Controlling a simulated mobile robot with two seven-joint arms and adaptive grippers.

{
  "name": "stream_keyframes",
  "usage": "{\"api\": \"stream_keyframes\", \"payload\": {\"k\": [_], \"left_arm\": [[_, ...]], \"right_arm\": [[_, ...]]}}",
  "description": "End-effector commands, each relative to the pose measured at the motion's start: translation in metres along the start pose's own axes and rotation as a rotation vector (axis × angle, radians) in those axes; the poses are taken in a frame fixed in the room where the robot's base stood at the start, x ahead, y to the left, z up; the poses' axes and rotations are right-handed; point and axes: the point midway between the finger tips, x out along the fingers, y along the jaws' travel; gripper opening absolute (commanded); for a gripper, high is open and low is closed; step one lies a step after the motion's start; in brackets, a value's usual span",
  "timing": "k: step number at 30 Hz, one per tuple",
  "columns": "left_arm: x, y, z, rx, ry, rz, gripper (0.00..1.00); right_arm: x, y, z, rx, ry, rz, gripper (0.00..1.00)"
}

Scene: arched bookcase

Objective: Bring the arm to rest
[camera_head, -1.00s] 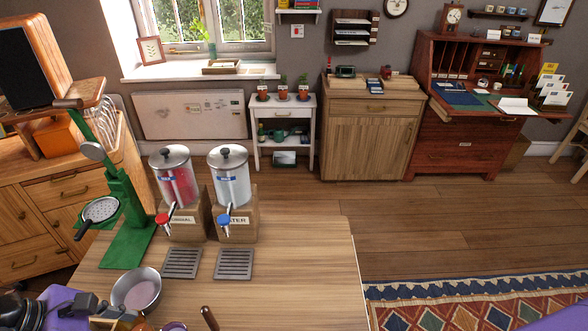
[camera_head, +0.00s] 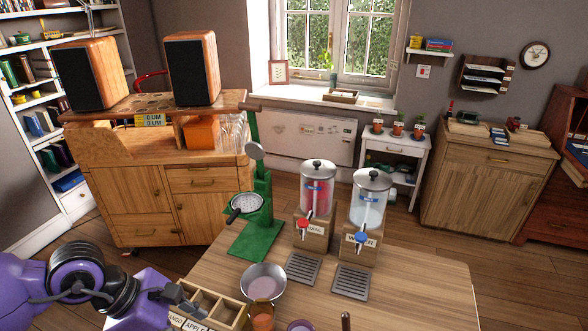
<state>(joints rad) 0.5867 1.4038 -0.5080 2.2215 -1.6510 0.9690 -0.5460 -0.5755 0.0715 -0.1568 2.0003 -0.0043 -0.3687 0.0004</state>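My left arm (camera_head: 85,280), purple with black joints, comes in from the lower left. It reaches over the near left part of the wooden table (camera_head: 415,285). My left gripper (camera_head: 186,300), dark grey and small in view, is over or beside a wooden compartment box (camera_head: 228,312), left of a metal bowl (camera_head: 264,283). I cannot tell whether its fingers are open or shut, and I see nothing clearly held in it. My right arm and gripper are outside the picture.
A green press (camera_head: 262,205) and two drink dispensers (camera_head: 318,190) (camera_head: 370,200) stand behind the bowl. Drip trays (camera_head: 303,268) (camera_head: 350,282) lie before them. An orange cup (camera_head: 263,315) is near the front edge. The table's right side is clear.

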Motion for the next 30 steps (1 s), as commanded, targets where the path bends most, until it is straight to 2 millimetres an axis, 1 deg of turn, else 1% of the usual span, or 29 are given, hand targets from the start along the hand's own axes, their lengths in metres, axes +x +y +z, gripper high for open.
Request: {"api": "stream_keyframes", "payload": {"k": [2, 5, 6, 8, 9, 11, 12, 14, 15, 17, 18, 20, 21, 23, 24, 26, 27, 29, 30], "left_arm": [[0.000, 0.000, 0.000, 0.000, 0.000, 0.000, 0.62], [-0.004, 0.008, 0.040, -0.167, -0.177, 0.006, 0.62], [-0.008, 0.012, 0.059, -0.240, -0.258, -0.002, 0.62], [-0.012, 0.016, 0.086, -0.356, -0.384, -0.030, 0.62], [-0.016, 0.018, 0.104, -0.451, -0.476, -0.057, 0.62], [-0.021, 0.024, 0.126, -0.609, -0.612, -0.103, 0.62], [-0.025, 0.029, 0.137, -0.726, -0.703, -0.137, 0.62], [-0.031, 0.040, 0.148, -0.926, -0.843, -0.193, 0.62], [-0.034, 0.048, 0.150, -1.073, -0.934, -0.231, 0.62], [-0.036, 0.063, 0.143, -1.313, -1.066, -0.289, 0.62], [-0.034, 0.072, 0.132, -1.485, -1.150, -0.325, 0.62], [-0.026, 0.084, 0.105, -1.761, -1.268, -0.375, 0.62], [-0.017, 0.087, 0.082, -1.951, -1.338, -0.405, 0.62], [0.004, 0.084, 0.042, -2.238, -1.428, -0.440, 0.62], [0.018, 0.076, 0.015, -2.415, -1.475, -0.456, 0.62], [0.041, 0.058, -0.020, -2.653, -1.525, -0.475, 0.62], [0.057, 0.042, -0.042, 2.634, 1.459, 0.454, 0.62], [0.079, 0.013, -0.070, 2.493, 1.309, 0.407, 0.62], [0.094, -0.009, -0.087, 2.403, 1.221, 0.378, 0.62]], "right_arm": [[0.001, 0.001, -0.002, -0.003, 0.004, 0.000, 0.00], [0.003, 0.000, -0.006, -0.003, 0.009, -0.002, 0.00], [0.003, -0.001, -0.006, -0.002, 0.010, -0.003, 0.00], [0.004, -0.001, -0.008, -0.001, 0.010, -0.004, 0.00], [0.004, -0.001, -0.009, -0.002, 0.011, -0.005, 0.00], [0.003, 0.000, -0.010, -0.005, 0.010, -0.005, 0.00], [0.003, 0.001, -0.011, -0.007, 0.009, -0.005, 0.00], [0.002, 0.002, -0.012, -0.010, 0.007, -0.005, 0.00], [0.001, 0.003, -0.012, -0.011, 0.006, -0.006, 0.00], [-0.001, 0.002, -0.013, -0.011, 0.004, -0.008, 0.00], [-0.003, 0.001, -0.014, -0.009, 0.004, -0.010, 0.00], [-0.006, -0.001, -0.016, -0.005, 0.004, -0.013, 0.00], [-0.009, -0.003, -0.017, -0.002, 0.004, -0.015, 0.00], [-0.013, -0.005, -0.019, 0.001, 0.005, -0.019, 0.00], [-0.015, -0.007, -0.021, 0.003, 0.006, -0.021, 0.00], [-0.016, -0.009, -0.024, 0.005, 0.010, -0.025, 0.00], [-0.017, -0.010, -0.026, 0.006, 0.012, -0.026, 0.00], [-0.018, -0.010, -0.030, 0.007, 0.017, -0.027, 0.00], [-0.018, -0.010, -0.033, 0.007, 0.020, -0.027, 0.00]]}}
